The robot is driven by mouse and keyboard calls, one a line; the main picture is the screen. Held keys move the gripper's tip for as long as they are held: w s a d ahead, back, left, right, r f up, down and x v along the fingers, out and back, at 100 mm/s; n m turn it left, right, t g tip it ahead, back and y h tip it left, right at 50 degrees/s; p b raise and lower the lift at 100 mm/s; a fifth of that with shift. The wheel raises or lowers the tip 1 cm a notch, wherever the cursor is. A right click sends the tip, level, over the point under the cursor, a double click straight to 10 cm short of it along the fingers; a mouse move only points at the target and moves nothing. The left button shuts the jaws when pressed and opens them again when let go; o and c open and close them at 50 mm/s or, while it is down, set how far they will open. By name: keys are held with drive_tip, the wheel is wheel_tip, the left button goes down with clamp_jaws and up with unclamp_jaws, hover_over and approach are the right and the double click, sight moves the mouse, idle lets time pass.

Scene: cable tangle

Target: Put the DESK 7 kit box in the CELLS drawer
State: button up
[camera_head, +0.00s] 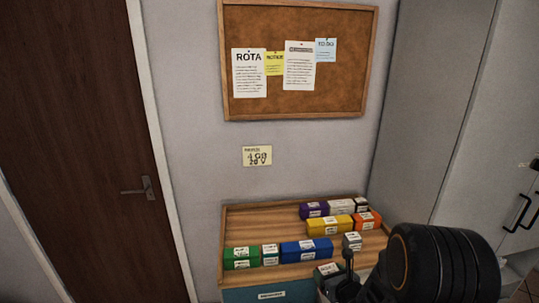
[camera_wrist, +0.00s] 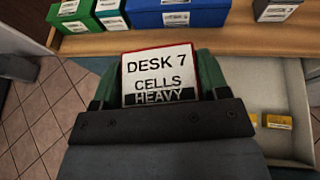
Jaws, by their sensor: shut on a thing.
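The DESK 7 kit box (camera_wrist: 157,62) is between my gripper's fingers in the wrist view. Its white label reads DESK 7, CELLS, HEAVY, and a red edge shows around it. The gripper hides the lower part of the box. An open drawer (camera_wrist: 277,85) with a pale inside lies below and to the right, with small yellow items (camera_wrist: 278,121) in it. I cannot read a drawer name there, so I cannot tell whether it is the CELLS drawer.
A wooden-topped bench (camera_head: 245,222) carries several coloured boxes, including a green box (camera_head: 238,258), a blue box (camera_head: 305,250) and a yellow box (camera_head: 330,224). A teal front (camera_head: 250,296) with a label is below. A grey cabinet (camera_head: 430,110) stands right; tiled floor (camera_wrist: 40,115) is clear.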

sight(323, 268)
drive_tip(key=r, duration=0.3)
drive_tip(key=a+r, duration=0.1)
drive_tip(key=r, duration=0.1)
drive_tip(key=shift+w+r, duration=0.15)
drive_tip(key=shift+w, duration=0.25)
drive_tip(key=shift+w+a+r, duration=0.1)
drive_tip(key=shift+a+r, duration=0.25)
drive_tip(key=shift+r, duration=0.25)
drive_tip(key=shift+f, duration=0.1)
